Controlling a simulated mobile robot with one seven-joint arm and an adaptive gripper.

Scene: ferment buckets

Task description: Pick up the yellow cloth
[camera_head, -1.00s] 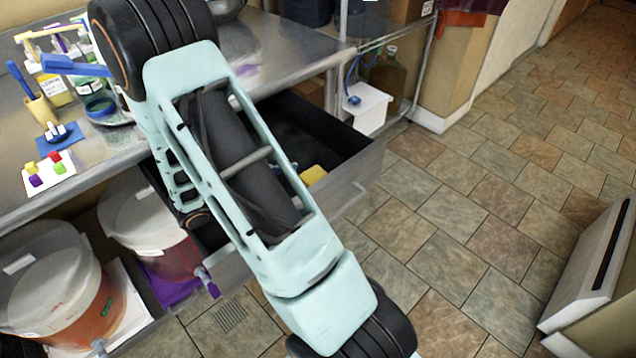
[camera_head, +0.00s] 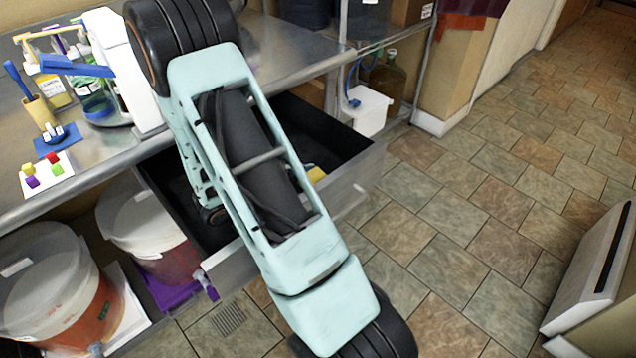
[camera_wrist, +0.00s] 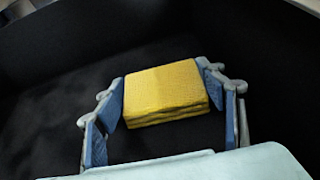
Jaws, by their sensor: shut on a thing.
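The yellow cloth (camera_wrist: 165,92) is a folded, layered block in the wrist view. My gripper (camera_wrist: 166,97) has one finger at each short end of it and is shut on it. The black drawer floor lies below; I cannot tell whether the cloth touches it. In the head view a small part of the yellow cloth (camera_head: 316,174) shows inside the open drawer (camera_head: 350,190), beside my arm.
The steel counter (camera_head: 110,150) above the drawer holds bottles, a blue-handled item and a card of coloured blocks (camera_head: 45,173). White-lidded buckets (camera_head: 50,275) of red liquid stand below at left. Tiled floor (camera_head: 470,230) is open at right. A pale box-like unit (camera_head: 595,270) stands far right.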

